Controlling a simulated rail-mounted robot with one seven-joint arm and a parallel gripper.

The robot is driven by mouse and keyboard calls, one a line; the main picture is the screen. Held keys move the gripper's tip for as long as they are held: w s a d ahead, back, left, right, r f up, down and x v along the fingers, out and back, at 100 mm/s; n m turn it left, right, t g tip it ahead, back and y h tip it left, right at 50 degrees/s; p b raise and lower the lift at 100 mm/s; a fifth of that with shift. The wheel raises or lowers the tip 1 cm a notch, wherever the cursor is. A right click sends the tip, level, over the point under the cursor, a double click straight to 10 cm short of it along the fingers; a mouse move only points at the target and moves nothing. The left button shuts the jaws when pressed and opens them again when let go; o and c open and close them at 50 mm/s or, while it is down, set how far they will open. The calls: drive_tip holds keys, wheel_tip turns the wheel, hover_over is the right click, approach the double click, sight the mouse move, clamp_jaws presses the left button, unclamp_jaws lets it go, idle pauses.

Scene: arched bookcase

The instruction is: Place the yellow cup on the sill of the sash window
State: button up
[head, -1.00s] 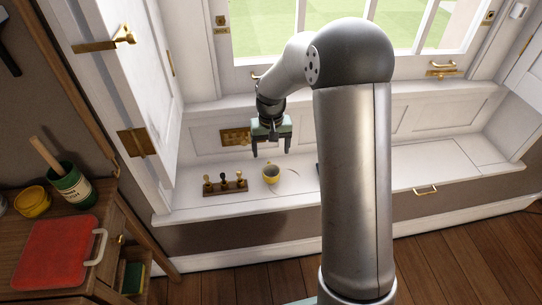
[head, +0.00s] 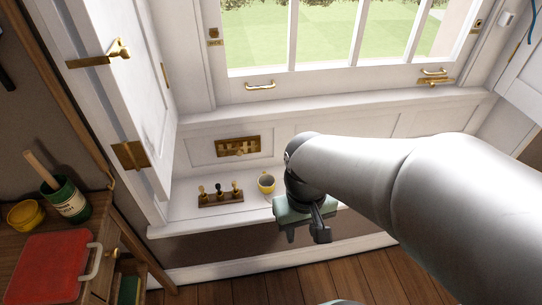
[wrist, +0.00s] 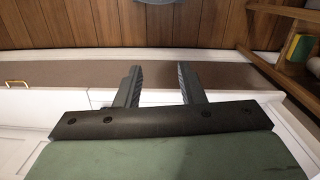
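No object shows on the visible part of the sill. My gripper (head: 305,238) is right of the cup and nearer the seat's front edge, apart from the cup. In the wrist view my gripper (wrist: 161,86) has its two fingers apart with nothing between them. The cup is not in the wrist view.
A rack with dark and brass pieces (head: 220,195) stands left of the cup. A brass plate (head: 238,147) is on the panel behind. An open white shutter (head: 120,85) is at left.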

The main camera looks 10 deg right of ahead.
drive_tip(key=m+p, duration=0.1)
drive_tip(key=p, duration=0.4)
hover_over(266, 183)
drive_tip(key=w, duration=0.3)
wheel_tip(266, 183, down, 3)
drive_tip(key=shift+t, duration=0.3)
wheel_tip(266, 183, down, 11)
drive_tip(key=shift+s+r+b, duration=0.1)
drive_tip(key=shift+r+b, duration=0.1)
drive_tip(key=shift+b, duration=0.7)
drive_tip(key=shift+s+f+b, duration=0.1)
drive_tip(key=shift+f+b, duration=0.4)
drive_tip(key=shift+f, duration=2.7)
clamp_jaws()
